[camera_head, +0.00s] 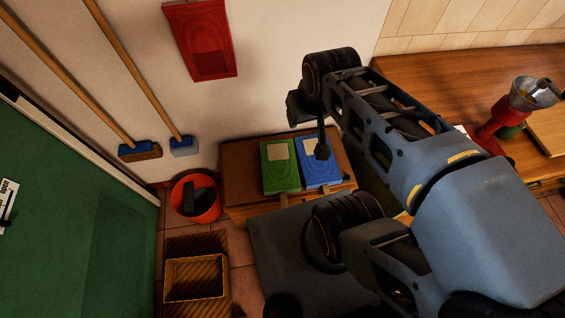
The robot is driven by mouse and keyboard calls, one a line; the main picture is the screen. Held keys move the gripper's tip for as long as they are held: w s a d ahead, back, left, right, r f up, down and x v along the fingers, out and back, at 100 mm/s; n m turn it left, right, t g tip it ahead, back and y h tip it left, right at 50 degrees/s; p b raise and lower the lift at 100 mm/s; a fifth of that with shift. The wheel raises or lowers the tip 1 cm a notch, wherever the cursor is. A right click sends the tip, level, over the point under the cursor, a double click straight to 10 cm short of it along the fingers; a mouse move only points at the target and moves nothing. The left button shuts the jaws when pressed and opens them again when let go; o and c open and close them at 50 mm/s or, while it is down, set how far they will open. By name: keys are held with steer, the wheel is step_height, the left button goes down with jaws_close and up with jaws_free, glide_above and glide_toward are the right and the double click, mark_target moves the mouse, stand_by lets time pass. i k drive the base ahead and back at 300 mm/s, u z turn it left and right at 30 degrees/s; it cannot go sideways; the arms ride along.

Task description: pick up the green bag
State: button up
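The green bag (280,168) is a flat green packet with a pale label, lying on a low wooden stand (240,180) against the wall. A blue bag (320,174) of the same kind lies just to its right. My gripper (321,150) points down over the upper part of the blue bag, to the right of the green bag. It covers part of the blue bag. The gripper is small and dark here, and I cannot tell whether its fingers are apart or whether it touches the blue bag.
A red bucket (206,207) with dark items stands left of the stand. A woven basket (195,277) is below it. Two brooms (139,151) lean on the wall. A wooden counter (430,75) with a grinder (503,118) is at right.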

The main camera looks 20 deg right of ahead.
mark_target(278, 158)
steer(key=k, duration=0.5)
steer(key=u, duration=2.65)
steer(key=k, duration=1)
steer(key=z, duration=1.25)
steer(key=i, duration=0.5)
steer(key=z, duration=0.05)
